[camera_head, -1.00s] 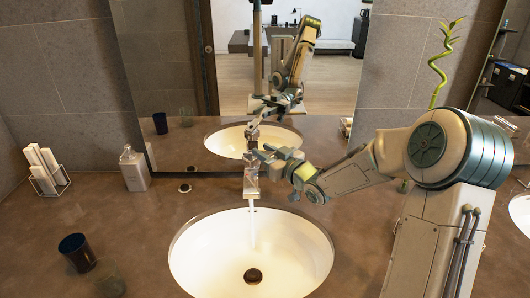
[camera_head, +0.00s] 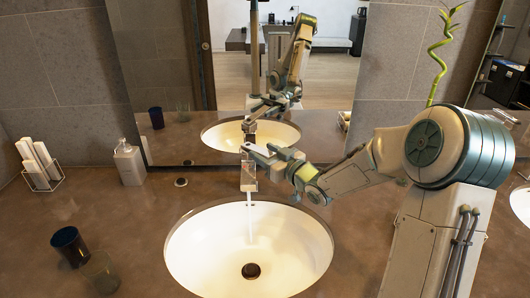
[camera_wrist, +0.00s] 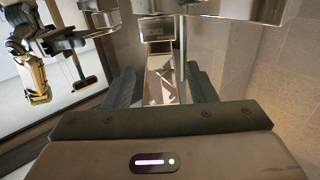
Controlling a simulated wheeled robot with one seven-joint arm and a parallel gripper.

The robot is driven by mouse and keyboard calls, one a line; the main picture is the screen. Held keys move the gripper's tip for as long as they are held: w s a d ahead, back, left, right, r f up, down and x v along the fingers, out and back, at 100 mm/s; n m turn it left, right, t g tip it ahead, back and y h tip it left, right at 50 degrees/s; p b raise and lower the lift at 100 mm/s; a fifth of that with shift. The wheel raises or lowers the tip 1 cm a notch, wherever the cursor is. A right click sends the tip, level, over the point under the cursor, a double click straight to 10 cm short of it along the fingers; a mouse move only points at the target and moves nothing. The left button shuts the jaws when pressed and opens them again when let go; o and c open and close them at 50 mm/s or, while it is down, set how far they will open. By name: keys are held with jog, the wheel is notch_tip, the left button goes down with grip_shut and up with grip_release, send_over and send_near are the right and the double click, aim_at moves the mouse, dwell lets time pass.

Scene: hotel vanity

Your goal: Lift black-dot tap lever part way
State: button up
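The chrome tap (camera_head: 248,175) stands behind the sink, and a thin stream of water falls from it into the bowl. My gripper (camera_head: 258,153) reaches in from the right at the top of the tap, where it hides most of the lever. In the wrist view the two dark fingers of my gripper (camera_wrist: 162,88) stand apart, one on each side of shiny chrome tap parts (camera_wrist: 160,75). I cannot tell whether either finger touches the lever. No black dot can be made out.
The white sink (camera_head: 205,240) lies below the tap. A soap bottle (camera_head: 130,165), a holder with rolled towels (camera_head: 38,162), a dark blue cup (camera_head: 70,245) and a clear glass (camera_head: 101,272) stand to the left. A mirror (camera_head: 175,60) rises close behind the tap.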

jog(key=shift+r, duration=0.15)
jog(key=b+v, duration=0.1)
jog(key=v, duration=1.2)
jog(key=shift+s+d, duration=0.25)
jog(key=shift+s, duration=0.05)
